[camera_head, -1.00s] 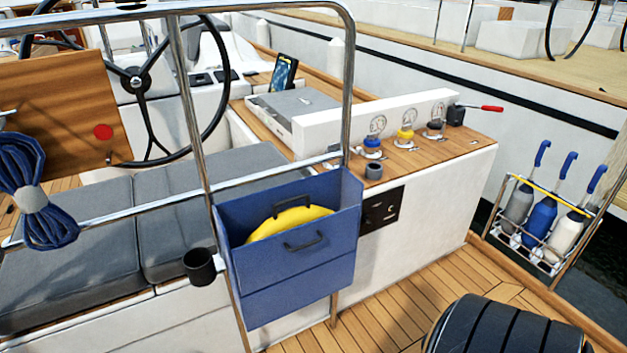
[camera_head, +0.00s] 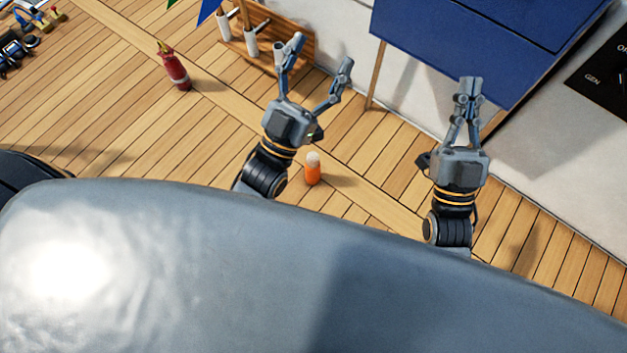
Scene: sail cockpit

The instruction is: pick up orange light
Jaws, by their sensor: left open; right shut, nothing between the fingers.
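The orange light (camera_head: 313,170) stands upright on the wooden deck, a small orange cylinder with a whitish top. My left gripper (camera_head: 320,62) is open and empty, with its fingers spread toward the top of the picture. In the picture the light is below and to the right of it, beside the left wrist and not between the fingers.
A red bottle (camera_head: 174,66) stands on the deck (camera_head: 110,110) at upper left. A wooden rack (camera_head: 265,32) with white cylinders is against the white wall. Dark gear (camera_head: 18,42) lies at far left. Deck around the light is clear.

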